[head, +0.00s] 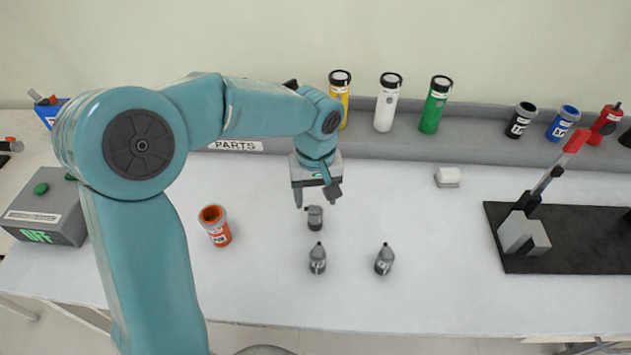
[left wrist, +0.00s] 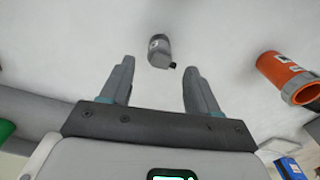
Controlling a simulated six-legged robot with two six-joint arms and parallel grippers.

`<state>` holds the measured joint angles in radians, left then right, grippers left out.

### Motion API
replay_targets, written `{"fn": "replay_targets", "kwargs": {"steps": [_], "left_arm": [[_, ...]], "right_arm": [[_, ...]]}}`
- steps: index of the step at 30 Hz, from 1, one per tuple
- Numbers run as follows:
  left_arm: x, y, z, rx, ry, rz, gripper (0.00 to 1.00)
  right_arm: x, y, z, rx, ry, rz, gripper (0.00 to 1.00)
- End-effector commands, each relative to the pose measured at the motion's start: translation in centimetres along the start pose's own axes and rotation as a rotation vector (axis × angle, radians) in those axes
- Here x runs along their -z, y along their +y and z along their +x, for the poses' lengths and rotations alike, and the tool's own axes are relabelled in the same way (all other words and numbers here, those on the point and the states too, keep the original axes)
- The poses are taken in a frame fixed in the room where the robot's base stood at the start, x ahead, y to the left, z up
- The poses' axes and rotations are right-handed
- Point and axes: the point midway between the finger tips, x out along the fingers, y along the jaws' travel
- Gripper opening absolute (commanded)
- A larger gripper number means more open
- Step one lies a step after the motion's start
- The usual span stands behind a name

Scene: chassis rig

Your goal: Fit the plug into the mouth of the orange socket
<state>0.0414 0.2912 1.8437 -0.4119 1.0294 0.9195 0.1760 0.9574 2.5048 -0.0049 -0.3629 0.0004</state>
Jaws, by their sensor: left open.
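A small dark grey cylinder with a stub on its side, which looks like the plug (head: 315,218), stands on the white table. It also shows in the left wrist view (left wrist: 159,48), just beyond the fingertips. My left gripper (head: 316,200) is open and empty, pointing down just behind and above the plug. Its two fingers (left wrist: 158,72) are spread with the plug beyond the gap, apart from it. The orange socket (head: 217,230) stands upright to the left of the plug, its round mouth facing up and empty. It shows at the right in the left wrist view (left wrist: 285,75). My right gripper is out of view.
Two grey pointed bottles (head: 317,262) (head: 384,262) stand in front of the plug. A black plate with a red-handled lever clamp (head: 520,235) lies right. A grey box (head: 45,215) is left. A white block (head: 448,177) and a shelf of canisters (head: 435,105) stand behind. Right-centre table is clear.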

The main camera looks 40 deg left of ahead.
Motion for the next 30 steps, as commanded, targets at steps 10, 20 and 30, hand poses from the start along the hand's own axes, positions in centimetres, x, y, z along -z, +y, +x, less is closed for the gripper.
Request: {"fn": "replay_targets", "kwargs": {"steps": [10,20,30], "left_arm": [[0.0,0.0,-4.3,-0.001,0.000,0.031,0.65],[0.1,-0.4,-4.3,0.022,0.000,0.922,0.65],[-0.1,-0.5,-5.3,0.082,-0.026,2.140,0.65]], "right_arm": [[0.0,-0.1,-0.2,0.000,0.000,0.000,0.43],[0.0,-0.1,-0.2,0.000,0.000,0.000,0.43],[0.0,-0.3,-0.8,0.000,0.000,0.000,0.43]]}}
